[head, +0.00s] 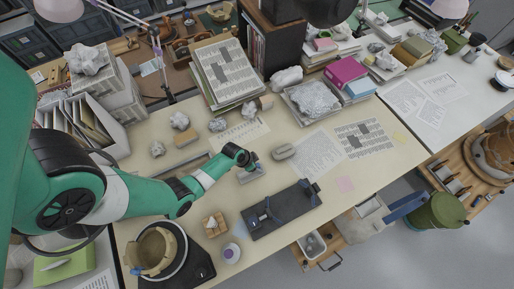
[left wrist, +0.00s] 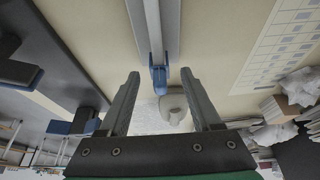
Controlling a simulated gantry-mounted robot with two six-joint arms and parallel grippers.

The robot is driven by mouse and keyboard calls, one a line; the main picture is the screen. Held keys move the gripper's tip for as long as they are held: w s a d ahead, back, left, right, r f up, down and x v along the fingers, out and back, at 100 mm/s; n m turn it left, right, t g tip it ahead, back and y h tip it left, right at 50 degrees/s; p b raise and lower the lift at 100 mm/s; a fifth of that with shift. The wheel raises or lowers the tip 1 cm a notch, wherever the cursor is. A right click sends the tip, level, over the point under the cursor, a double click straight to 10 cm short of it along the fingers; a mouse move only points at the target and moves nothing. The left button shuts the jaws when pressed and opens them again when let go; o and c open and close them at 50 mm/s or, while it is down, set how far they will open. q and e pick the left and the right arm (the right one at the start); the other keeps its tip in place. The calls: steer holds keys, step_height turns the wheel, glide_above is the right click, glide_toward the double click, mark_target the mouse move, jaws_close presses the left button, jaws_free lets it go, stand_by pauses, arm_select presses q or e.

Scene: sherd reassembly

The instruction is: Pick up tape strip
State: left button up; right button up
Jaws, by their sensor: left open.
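My left gripper (head: 250,163) is over the middle of the table, by a small grey holder (head: 250,176). In the left wrist view the gripper (left wrist: 162,90) is open, with a dark finger on each side. A small blue piece (left wrist: 158,76), apparently the tape strip, shows between the fingertips at the end of a pale grey bar (left wrist: 153,25). It seems ahead of the fingers; I cannot tell whether either touches it. My right gripper is not in view.
A grey rounded object (head: 284,152) lies just right of the gripper. A dark board with blue-tipped clamps (head: 280,210) lies in front. A tan vessel (head: 152,250) stands on a turntable at front left. Printed sheets (head: 318,154) lie to the right.

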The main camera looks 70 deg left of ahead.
arm_select(q)
steer(key=shift+w+f, duration=0.25)
steer(key=shift+f, duration=0.3)
steer(key=shift+r, duration=0.15)
steer(key=c, duration=0.9)
steer(key=shift+c, duration=0.2)
